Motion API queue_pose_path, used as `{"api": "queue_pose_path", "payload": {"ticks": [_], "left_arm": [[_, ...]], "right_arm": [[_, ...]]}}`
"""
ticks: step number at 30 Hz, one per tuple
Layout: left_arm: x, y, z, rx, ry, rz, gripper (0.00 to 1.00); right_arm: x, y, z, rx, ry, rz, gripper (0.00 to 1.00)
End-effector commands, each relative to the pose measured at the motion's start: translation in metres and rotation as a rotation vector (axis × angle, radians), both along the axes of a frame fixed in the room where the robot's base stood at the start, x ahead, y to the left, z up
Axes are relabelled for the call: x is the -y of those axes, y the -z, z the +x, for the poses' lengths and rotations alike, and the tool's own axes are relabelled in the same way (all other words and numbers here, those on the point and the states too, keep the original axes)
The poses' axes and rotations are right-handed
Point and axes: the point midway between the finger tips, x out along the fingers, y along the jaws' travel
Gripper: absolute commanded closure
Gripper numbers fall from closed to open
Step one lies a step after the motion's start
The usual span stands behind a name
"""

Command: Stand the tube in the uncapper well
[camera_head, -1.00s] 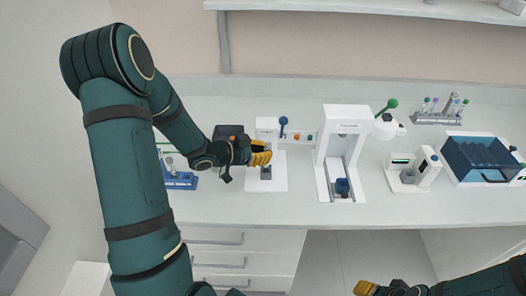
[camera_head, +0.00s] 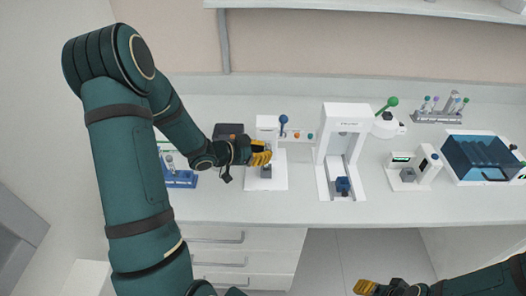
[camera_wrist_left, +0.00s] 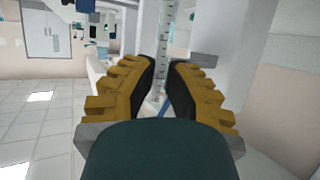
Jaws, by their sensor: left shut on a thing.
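My left gripper (camera_head: 260,157) is shut at a white station with a blue ball knob (camera_head: 283,119). Below the fingers is a small grey block (camera_head: 266,171) on the station's white base. In the left wrist view a clear tube with graduation marks (camera_wrist_left: 167,40) stands between the fingers (camera_wrist_left: 162,72). The tube is hidden by the fingers in the head view, and I cannot see whether its lower end is in a well. No label shows which station is the uncapper. My right gripper (camera_head: 368,288) is at the bottom edge, its jaws unclear.
A tall white frame station (camera_head: 329,150) with a blue block (camera_head: 343,185) stands to the right. Further right are a small white device (camera_head: 427,167), a blue-lidded box (camera_head: 484,156) and a tube rack (camera_head: 437,117). A blue rack (camera_head: 183,180) is left, partly behind my arm.

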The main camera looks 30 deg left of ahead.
Motion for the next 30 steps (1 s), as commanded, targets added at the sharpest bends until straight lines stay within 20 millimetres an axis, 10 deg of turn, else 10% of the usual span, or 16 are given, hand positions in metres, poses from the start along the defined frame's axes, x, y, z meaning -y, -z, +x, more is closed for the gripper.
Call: {"api": "queue_pose_path", "payload": {"ticks": [30], "left_arm": [[0.0000,-0.0056,0.0000,-0.002,0.001,-0.001,1.00]], "right_arm": [[0.0000,-0.0080,0.0000,0.000,0.000,0.000,0.51]]}}
